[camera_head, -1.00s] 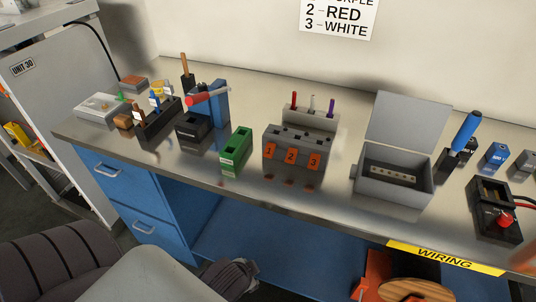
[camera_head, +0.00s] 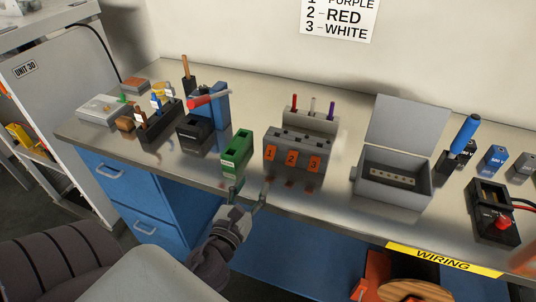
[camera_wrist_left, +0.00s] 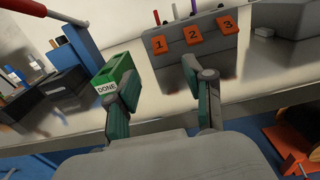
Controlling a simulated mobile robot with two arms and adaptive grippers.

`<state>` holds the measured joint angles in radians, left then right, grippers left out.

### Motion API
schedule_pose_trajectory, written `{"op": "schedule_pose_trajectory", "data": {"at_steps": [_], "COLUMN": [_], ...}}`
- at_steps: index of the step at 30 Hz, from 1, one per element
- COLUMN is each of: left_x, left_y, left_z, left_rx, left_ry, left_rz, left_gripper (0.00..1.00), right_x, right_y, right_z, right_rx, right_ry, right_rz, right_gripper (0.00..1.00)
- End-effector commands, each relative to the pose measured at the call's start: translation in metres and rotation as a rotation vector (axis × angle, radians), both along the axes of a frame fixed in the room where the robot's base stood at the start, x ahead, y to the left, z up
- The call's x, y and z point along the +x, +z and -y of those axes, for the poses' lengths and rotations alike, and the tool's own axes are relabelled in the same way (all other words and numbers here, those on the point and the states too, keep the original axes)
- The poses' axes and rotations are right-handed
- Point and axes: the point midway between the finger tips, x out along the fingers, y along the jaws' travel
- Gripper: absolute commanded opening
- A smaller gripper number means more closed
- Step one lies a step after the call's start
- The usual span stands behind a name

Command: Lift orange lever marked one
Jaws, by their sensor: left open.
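The orange lever marked 1 (camera_head: 271,153) is the leftmost of three numbered orange levers on the front of a grey dispenser block (camera_head: 300,141). It also shows in the left wrist view (camera_wrist_left: 159,45). Levers 2 (camera_head: 291,158) and 3 (camera_head: 314,164) sit to its right. Red, white and purple pieces stand in the block's raised back. My left gripper (camera_head: 247,193) is open and empty at the table's front edge, in front of and below the lever, apart from it. Its two fingers (camera_wrist_left: 162,95) show in the left wrist view. My right gripper is not in view.
A green box marked DONE (camera_head: 236,153) stands left of the dispenser, close beyond my left finger. A grey open-lidded box (camera_head: 394,188) stands to the right. A black holder (camera_head: 195,134) and a blue vise-like stand (camera_head: 216,103) are farther left.

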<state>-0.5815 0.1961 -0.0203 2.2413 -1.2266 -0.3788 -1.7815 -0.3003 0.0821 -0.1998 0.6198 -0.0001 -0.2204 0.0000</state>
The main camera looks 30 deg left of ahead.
Motion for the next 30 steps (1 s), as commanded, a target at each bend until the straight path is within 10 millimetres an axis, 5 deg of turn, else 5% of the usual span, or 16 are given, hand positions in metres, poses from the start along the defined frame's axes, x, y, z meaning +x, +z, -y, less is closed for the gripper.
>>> {"op": "schedule_pose_trajectory", "data": {"at_steps": [15,30], "left_x": [0.097,0.11], "left_y": [0.002,0.0], "left_z": [-0.024,-0.027], "left_rx": [-0.004,-0.004], "left_ry": [0.002,0.001], "left_rz": [0.002,0.0], "left_gripper": [0.52,0.47], "right_x": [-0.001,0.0], "right_y": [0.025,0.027], "right_z": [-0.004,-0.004], "right_rx": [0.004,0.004], "right_ry": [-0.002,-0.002], "right_rz": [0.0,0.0], "right_gripper": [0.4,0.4]}}
